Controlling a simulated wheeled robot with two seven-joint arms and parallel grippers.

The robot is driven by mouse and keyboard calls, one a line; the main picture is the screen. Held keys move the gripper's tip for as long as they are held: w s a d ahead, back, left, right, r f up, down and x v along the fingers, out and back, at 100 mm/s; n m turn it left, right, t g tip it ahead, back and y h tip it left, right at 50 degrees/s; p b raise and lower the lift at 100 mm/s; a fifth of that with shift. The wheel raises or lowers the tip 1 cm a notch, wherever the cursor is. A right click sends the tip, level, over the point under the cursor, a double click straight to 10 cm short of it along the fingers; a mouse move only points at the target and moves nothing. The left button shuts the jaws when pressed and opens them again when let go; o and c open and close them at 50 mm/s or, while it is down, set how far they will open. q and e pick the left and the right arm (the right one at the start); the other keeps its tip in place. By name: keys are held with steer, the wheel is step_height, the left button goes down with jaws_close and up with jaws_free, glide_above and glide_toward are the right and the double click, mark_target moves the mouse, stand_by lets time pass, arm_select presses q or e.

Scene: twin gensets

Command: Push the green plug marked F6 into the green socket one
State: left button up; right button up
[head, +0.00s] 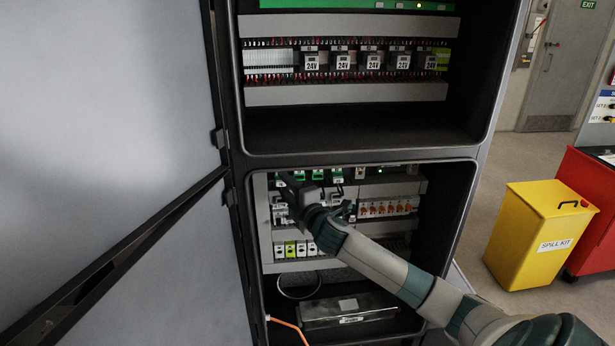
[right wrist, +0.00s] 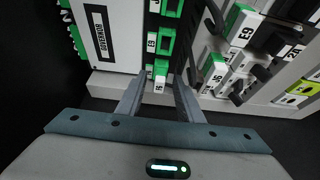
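My right gripper (head: 287,183) reaches into the lower cabinet bay at the left end of a row of green sockets and plugs (head: 318,175). In the right wrist view its two fingers (right wrist: 162,82) stand apart, one on each side of a small green block (right wrist: 160,69) with a white tag. A gap seems to show beside the block; I cannot tell whether the fingers touch it. The tag is too small to read surely. Green sockets (right wrist: 166,40) line up beyond it. Another green-and-white plug (right wrist: 215,68), its tag perhaps F6, sits right of the fingers. My left gripper is out of view.
The open cabinet door (head: 110,130) stands at the left. Below the green row are grey ducts, several white and yellow-green terminals (head: 290,249) and a dark box (head: 348,309) on the bay floor. Orange breakers (head: 388,208) sit at the right. A yellow spill bin (head: 535,235) stands outside.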

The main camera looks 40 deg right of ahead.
steer(key=s+a+b, duration=0.2)
steer(key=s+b, duration=0.4)
steer(key=s, duration=1.1)
steer(key=shift+a, duration=0.25)
